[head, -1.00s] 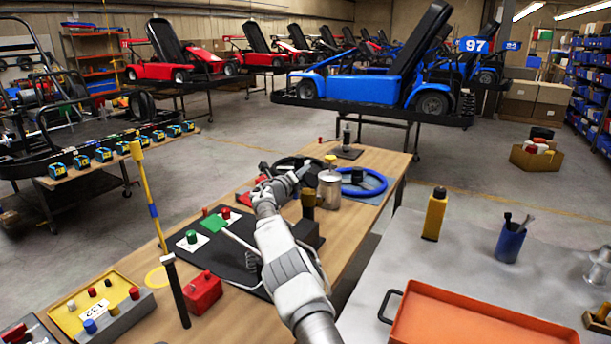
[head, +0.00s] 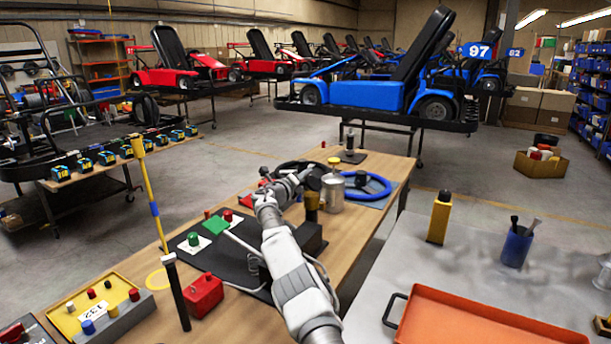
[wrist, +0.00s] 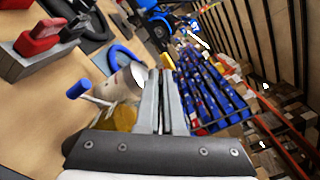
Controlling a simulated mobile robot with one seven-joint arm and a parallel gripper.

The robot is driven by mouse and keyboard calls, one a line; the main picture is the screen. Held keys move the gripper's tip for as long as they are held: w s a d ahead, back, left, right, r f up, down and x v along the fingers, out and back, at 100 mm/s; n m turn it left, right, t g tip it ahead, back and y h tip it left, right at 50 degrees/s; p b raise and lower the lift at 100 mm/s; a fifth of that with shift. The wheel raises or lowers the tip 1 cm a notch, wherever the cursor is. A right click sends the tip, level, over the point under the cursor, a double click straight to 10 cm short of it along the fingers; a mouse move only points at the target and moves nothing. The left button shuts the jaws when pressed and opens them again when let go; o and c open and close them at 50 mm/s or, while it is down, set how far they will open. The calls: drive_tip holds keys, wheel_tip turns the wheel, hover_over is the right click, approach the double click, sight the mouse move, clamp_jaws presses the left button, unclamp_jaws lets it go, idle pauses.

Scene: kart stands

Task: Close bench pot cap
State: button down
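A silver metal pot (head: 332,193) stands on the wooden bench (head: 372,205). It also shows in the wrist view (wrist: 128,84), left of my fingers. A small yellow cap-like piece (head: 334,160) shows just above and behind the pot in the head view; I cannot tell whether it belongs to the pot. My gripper (head: 312,176) is raised beside the pot's upper left. In the wrist view its two fingers (wrist: 164,100) lie almost together with only a thin gap and nothing clearly held. A yellow patch shows beyond their tips. The pot's top is partly hidden.
A dark amber container (head: 311,205) stands close to the pot's left. A blue ring-shaped wheel (head: 372,184) lies to its right, and a dark wheel (head: 290,167) behind. A red box (head: 203,294) is at the front left. A grey table with an orange tray (head: 470,335) is at right.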

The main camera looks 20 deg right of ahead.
drive_tip(key=shift+f, duration=0.25)
drive_tip(key=c, duration=1)
unclamp_jaws()
drive_tip(key=shift+r, duration=0.15)
drive_tip(key=shift+c, duration=0.2)
drive_tip(key=shift+a, duration=0.1)
drive_tip(key=b+v, duration=0.2)
drive_tip(key=v, duration=1.5)
drive_tip(key=shift+s, duration=0.2)
drive_tip(key=shift+a+r, duration=0.1)
